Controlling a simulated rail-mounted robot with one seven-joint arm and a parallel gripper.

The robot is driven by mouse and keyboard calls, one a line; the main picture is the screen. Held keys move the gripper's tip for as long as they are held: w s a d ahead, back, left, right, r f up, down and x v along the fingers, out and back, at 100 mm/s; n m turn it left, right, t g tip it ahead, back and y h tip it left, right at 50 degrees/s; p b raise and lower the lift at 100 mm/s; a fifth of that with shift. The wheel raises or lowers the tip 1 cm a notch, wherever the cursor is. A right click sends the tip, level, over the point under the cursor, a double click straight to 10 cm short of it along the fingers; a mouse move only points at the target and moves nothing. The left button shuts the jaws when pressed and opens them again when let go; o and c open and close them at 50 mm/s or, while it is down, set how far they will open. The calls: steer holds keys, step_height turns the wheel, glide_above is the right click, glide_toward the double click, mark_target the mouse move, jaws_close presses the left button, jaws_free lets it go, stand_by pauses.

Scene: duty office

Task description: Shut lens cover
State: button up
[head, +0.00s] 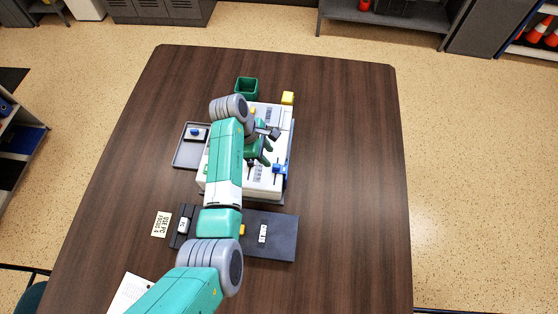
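A white boxy device (272,118) stands mid-table, largely hidden under my arm. A blue part (279,169) sits at its right edge. I cannot tell which part of the device is the lens cover, or whether it is open or shut. My gripper (265,152) is over the right half of the device, seen from above with dark green and black parts. It is small and partly overlapped by my wrist, so its opening does not show. I cannot tell whether it touches the device.
A grey tray (182,157) with a blue-topped item lies left of the device. A dark mat (282,238) with labelled pieces lies in front. A green bin (247,86) and yellow block (288,98) stand behind. A note (161,224) lies left. The table's right side (350,180) is clear.

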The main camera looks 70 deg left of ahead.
mark_target(276, 165)
steer(key=b+x, duration=0.1)
steer(key=x, duration=0.5)
steer(key=shift+d+f, duration=0.1)
steer(key=shift+f, duration=0.05)
steer(key=shift+c, duration=0.3)
jaws_close()
